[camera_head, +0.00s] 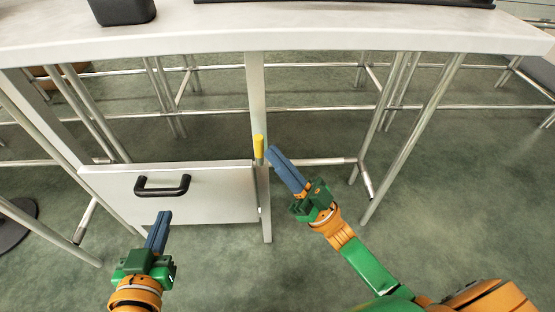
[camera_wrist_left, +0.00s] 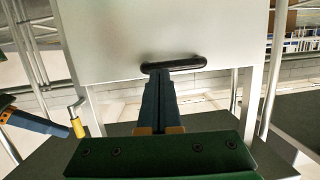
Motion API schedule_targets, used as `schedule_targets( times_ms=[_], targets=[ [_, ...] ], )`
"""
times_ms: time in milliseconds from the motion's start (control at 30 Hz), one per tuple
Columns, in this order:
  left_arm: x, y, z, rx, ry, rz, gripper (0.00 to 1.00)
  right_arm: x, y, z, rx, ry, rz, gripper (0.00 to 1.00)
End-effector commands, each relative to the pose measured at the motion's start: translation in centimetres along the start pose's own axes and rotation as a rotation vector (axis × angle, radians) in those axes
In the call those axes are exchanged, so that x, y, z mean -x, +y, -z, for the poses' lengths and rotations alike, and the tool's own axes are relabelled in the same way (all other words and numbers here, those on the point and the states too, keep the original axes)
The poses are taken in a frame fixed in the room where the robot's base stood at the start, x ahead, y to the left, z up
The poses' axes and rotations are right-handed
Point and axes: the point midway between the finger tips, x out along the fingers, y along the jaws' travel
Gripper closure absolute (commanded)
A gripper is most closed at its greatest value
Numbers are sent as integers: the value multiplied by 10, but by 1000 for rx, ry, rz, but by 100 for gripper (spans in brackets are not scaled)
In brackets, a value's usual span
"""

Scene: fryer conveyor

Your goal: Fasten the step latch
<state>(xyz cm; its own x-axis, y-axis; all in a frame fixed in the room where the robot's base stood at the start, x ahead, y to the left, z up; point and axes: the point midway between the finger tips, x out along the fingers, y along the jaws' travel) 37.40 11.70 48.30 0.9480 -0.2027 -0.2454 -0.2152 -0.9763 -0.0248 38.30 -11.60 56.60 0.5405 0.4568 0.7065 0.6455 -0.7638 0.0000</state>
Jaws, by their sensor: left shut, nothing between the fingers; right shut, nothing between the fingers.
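The step panel (camera_head: 225,205) is a white board with a black handle (camera_head: 162,185), beside an upright post (camera_head: 257,95). The yellow latch grip (camera_head: 259,147) stands upright at the post, by the panel's right top corner. My left gripper (camera_head: 164,215) is shut and empty, just in front of and below the handle. In the left wrist view, its fingertips point at the handle (camera_wrist_left: 174,64); contact cannot be told. My right gripper (camera_head: 272,151) is shut and empty, its tips close right of the yellow grip. The yellow grip (camera_wrist_left: 78,128) also shows in the left wrist view.
A pale tabletop (camera_head: 350,33) spans above, with a black object (camera_head: 122,10) on it. Metal table legs (camera_head: 405,140) and crossbars stand behind and to the right. The green floor in front is clear.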

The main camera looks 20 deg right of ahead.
Motion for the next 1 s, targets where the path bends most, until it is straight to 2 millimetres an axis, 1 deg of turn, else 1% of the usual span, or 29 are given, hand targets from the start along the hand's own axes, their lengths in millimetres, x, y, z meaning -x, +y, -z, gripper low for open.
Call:
schedule_targets(
  times_ms=[100,200,433,533,667,800,1000],
  targets=[
    [0,1,5,-1,28,-1,100,-2,0,-2,-1,1,0,100],
    [0,1,7,-1,34,-2,100,-2,0,-2,-1,1,0,100],
    [0,1,6,-1,30,-1,100,-2,0,-2,0,0,0,100],
    [0,0,3,0,10,-1,100,-2,0,-1,1,-3,2,100],
    [3,-2,-15,3,-86,3,100,-4,0,0,6,-13,7,100],
    [10,-4,-44,8,-240,9,100,-4,-1,0,15,-31,15,100],
    [18,-6,-64,12,-343,13,100,-4,-1,0,20,-42,20,100]
  ],
)
